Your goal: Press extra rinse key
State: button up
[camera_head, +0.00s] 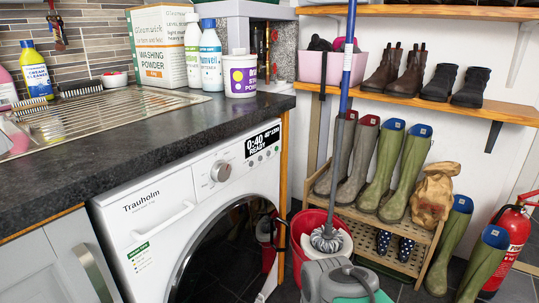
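The white Trauholm washing machine (158,232) stands under the dark worktop, with its round dark door facing right of centre. Its black display (262,141) reads 0:40 READY. A row of small keys (263,156) sits just below the display; their labels are too small to read, so I cannot tell which is extra rinse. A round silver dial (221,171) is left of the display. My gripper is not in view.
A grey and green object (335,283) stands low in front, right of the washer. A mop with a blue pole (342,110), a red bucket (301,228) and a boot rack (390,245) stand right. The worktop edge (170,155) overhangs the panel.

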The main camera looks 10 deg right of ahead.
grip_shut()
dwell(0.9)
